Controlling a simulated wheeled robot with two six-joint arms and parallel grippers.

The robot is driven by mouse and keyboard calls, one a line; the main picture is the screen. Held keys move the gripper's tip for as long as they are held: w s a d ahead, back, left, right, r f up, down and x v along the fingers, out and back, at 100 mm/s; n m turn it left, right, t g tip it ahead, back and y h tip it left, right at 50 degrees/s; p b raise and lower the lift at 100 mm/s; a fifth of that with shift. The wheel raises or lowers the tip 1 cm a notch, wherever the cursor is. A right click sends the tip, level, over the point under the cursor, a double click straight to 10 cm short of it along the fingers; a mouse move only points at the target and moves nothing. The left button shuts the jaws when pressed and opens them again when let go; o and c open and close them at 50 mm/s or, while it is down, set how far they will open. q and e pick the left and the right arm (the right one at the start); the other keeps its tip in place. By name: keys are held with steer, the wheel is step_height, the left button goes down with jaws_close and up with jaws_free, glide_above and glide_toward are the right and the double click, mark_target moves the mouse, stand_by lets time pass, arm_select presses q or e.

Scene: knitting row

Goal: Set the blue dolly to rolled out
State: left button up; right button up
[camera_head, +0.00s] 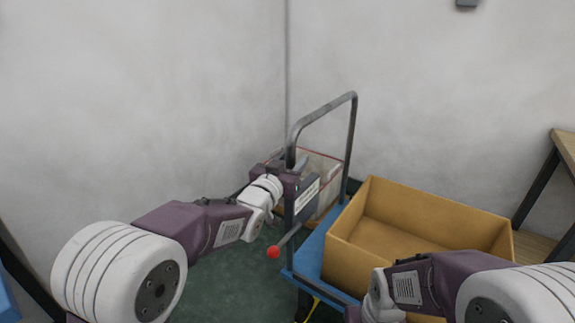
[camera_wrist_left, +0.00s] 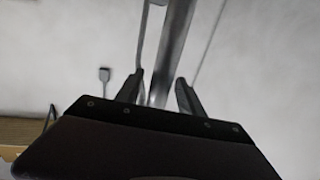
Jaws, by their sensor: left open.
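The blue dolly (camera_head: 310,254) stands near the wall corner, its grey tubular handle (camera_head: 353,125) rising from the back. A lever with a red knob (camera_head: 273,252) sticks out at its left side. An open yellow-brown box (camera_head: 365,234) sits on the deck and hides much of it. My left gripper (camera_head: 297,163) is at the handle's near upright. In the left wrist view its fingers (camera_wrist_left: 161,90) are apart, with the grey upright (camera_wrist_left: 172,50) showing between them; I cannot tell whether they touch it. My right arm crosses the lower right; its fingers do not show.
A pale box with red edges (camera_head: 322,168) stands behind the handle, partly hidden. A wooden table (camera_head: 563,145) with dark legs is at the right. Plain walls close in behind and left. Green floor (camera_head: 225,290) is clear left of the dolly.

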arm_select(q)
steer(key=p+v, duration=0.1)
steer(key=v, duration=0.6)
steer(key=shift+s+a+r, duration=0.1)
steer(key=shift+s+a, duration=0.15)
steer(key=shift+s, duration=0.15)
